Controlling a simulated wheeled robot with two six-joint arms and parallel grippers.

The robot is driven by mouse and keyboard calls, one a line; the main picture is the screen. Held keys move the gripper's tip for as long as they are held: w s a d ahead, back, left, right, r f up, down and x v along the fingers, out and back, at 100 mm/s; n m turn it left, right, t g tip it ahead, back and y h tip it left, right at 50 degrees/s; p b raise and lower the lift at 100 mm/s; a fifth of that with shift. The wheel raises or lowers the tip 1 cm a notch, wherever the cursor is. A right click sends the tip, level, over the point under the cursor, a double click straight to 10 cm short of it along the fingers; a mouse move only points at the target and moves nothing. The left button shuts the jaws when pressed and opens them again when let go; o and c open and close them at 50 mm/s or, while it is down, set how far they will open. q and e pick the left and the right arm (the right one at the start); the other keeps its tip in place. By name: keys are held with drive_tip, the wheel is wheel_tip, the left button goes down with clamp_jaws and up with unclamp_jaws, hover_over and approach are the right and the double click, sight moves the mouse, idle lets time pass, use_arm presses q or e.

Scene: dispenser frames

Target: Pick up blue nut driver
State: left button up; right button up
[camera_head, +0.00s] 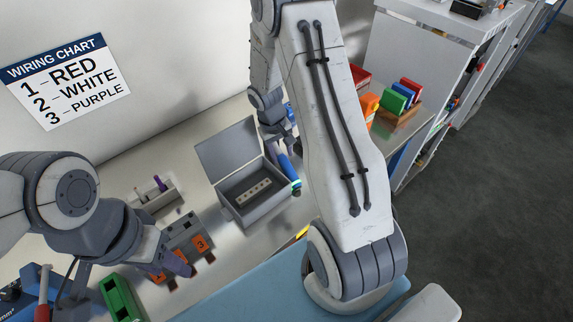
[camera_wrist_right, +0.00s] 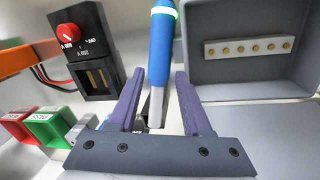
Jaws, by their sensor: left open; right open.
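The blue nut driver (camera_wrist_right: 161,50) has a blue handle, a pale green ring and a grey shaft; in the head view its handle (camera_head: 287,166) shows beside the open grey box (camera_head: 240,216). My right gripper (camera_wrist_right: 160,88) is open, its purple fingers on either side of the driver in the wrist view. I cannot tell whether they touch it. In the head view the right gripper (camera_head: 281,143) is partly hidden by my own arm. My left gripper (camera_head: 188,270) is open over the orange-labelled dispenser unit (camera_head: 185,235), at the lower left.
A black meter with a red knob (camera_wrist_right: 82,45) and red and green blocks (camera_wrist_right: 48,130) are left of my right gripper. The grey box wall (camera_wrist_right: 250,87) is close on the right. A small holder (camera_head: 158,197) and a green tray (camera_head: 119,298) stand at the left.

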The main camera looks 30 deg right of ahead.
sight(284, 160)
drive_tip(key=f, duration=0.4)
drive_tip(key=shift+d+p, duration=0.3)
drive_tip(key=shift+d, duration=0.1)
clamp_jaws()
drive_tip(key=shift+r, duration=0.15)
drive_tip(key=shift+r, duration=0.25)
wheel_tip(284, 160, up, 3)
drive_tip(key=shift+r+b, duration=0.2)
drive_tip(key=shift+b, duration=0.25)
drive_tip(key=s+d+r+b, duration=0.2)
drive_tip(key=s+d+r, duration=0.3)
drive_tip(key=s, duration=0.5)
drive_tip(key=shift+s+d+r, duration=0.15)
drive_tip(key=shift+d+r, duration=0.2)
drive_tip(key=shift+r, duration=0.6)
